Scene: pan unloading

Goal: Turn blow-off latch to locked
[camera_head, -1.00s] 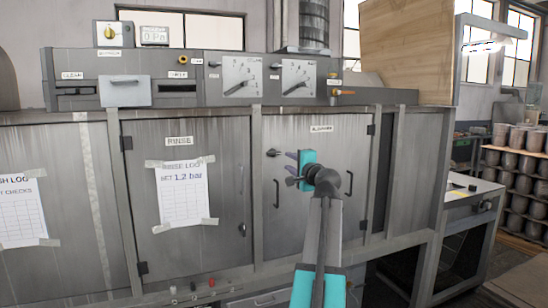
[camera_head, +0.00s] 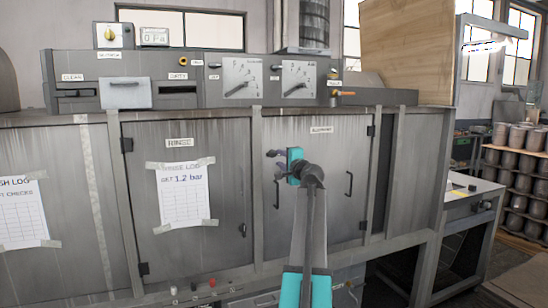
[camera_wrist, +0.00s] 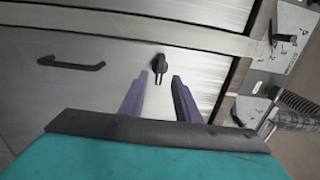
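The blow-off latch is a small dark turn knob on the grey blow-off door (camera_head: 335,205). It shows in the wrist view (camera_wrist: 160,63), its short lever pointing down in that picture, toward my gripper. My gripper (camera_wrist: 160,76) is open and empty. Its two purple fingers point at the door, with the latch in line with the gap between them, just beyond the tips. In the head view my gripper (camera_head: 276,161) is in front of the upper left part of the door, at the latch, which is hard to make out there.
A dark pull handle (camera_wrist: 71,63) is on the same door, left of the latch in the wrist view. The rinse door (camera_head: 150,235) with a taped log sheet (camera_head: 184,195) is to the left. Gauges (camera_head: 242,77) sit above.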

